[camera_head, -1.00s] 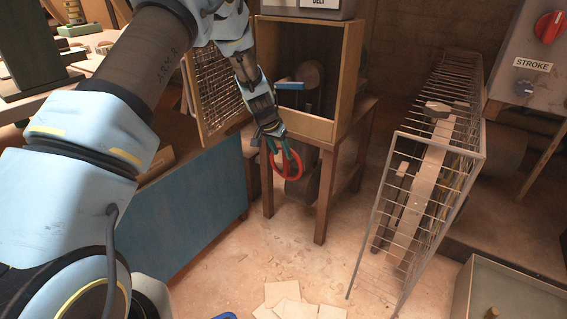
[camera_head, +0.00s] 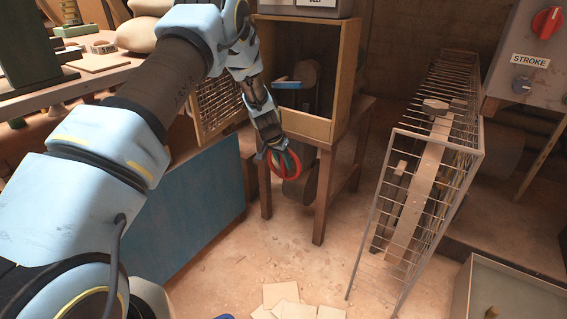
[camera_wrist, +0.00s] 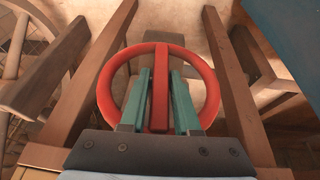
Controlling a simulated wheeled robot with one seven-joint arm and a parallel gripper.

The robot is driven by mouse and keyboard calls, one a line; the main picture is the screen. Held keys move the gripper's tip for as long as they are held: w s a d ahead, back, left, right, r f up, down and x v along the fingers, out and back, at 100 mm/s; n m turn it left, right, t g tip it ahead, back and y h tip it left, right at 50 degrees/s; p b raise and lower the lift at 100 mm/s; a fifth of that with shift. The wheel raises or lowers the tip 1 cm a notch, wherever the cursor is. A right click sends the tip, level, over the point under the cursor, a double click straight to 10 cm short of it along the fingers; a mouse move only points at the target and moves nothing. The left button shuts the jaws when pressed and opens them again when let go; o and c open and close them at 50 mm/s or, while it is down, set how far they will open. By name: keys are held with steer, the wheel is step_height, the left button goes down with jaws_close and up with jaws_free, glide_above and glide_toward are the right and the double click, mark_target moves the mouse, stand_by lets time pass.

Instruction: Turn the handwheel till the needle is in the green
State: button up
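The red handwheel (camera_head: 297,170) is a ring at the front of the wooden stand, below the open wooden box. In the wrist view the handwheel (camera_wrist: 160,49) fills the middle, with one straight spoke running up and down. My gripper (camera_head: 283,160) is at the wheel. Its two green fingers (camera_wrist: 160,75) lie on either side of the spoke, inside the ring. A narrow gap shows between the fingers and the spoke, so the gripper looks open around it. No gauge, needle or green zone can be made out in either view.
The wooden stand (camera_head: 325,200) has legs on both sides of the wheel. A blue panel (camera_head: 195,205) stands left of it. A wire rack (camera_head: 430,180) stands to the right, with a STROKE control box (camera_head: 530,60) beyond.

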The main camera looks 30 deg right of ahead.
jaws_close()
steer(key=shift+w+a+f+g+h+b, duration=0.15)
steer(key=shift+g+h+b, duration=0.15)
steer(key=shift+g+b, duration=0.2)
steer(key=shift+g+h+b, duration=0.3)
steer(key=shift+g+b, duration=0.05)
steer(key=shift+g, duration=0.15)
steer(key=shift+n+g, duration=0.3)
steer(key=shift+o, duration=2)
jaws_free()
